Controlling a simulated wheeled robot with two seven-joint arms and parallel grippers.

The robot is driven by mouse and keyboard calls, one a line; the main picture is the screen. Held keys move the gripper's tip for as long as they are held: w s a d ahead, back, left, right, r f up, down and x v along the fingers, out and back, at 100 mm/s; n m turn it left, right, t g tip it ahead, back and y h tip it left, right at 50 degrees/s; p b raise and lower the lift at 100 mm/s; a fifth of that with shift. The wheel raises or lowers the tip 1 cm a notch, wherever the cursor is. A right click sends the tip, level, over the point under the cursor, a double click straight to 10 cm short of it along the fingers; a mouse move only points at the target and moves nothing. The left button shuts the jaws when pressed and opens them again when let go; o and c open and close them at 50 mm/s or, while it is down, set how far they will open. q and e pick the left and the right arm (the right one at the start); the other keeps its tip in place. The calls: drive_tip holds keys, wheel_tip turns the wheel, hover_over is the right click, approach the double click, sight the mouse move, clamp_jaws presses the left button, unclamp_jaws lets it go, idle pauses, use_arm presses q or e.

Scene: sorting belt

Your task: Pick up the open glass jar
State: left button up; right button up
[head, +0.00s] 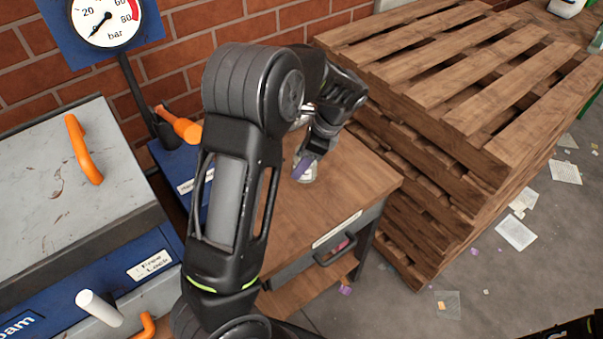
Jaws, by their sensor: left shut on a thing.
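The glass jar (305,174) is small and clear, with a purple patch on its side. It is at the wooden top of the small workbench (335,196), near its back. My left gripper (316,152) reaches down from above and is shut on the jar. The fingers and wrist hide the jar's upper part, so I cannot see its mouth. I cannot tell whether its base touches the bench top. My right gripper does not show.
A tall stack of wooden pallets (455,70) stands close to the right of the bench. A blue and grey machine (70,190) with orange handles is on the left. A brick wall (230,20) is behind. Papers (516,233) litter the floor at right.

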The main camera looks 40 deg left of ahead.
use_arm(q)
drive_tip(key=shift+r, duration=1.4)
drive_tip(key=shift+d+f, duration=0.1)
